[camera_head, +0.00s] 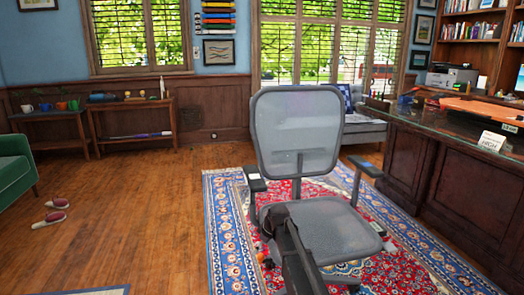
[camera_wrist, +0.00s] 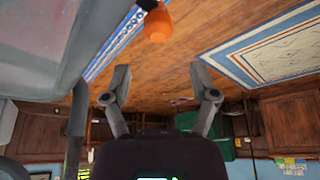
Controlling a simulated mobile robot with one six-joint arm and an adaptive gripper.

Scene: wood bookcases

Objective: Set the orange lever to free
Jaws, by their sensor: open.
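An orange rounded knob (camera_wrist: 157,24) on a short dark stub shows at the top of the wrist view; it looks like the lever's end. My gripper (camera_wrist: 161,82) is open and empty, its two fingers spread wide. The knob is beyond the fingertips in the picture, roughly centred between them and not touched. In the head view my dark arm (camera_head: 300,258) reaches in front of the grey office chair (camera_head: 297,135); the fingers cannot be made out there. The lever's setting cannot be read.
The chair stands on a red and blue rug (camera_head: 231,240). A wooden desk (camera_head: 455,185) with an orange long object (camera_head: 480,108) and a "HIGH" card (camera_head: 492,141) is at right. A green sofa (camera_head: 16,167) and slippers (camera_head: 50,218) are at left, with open wood floor between.

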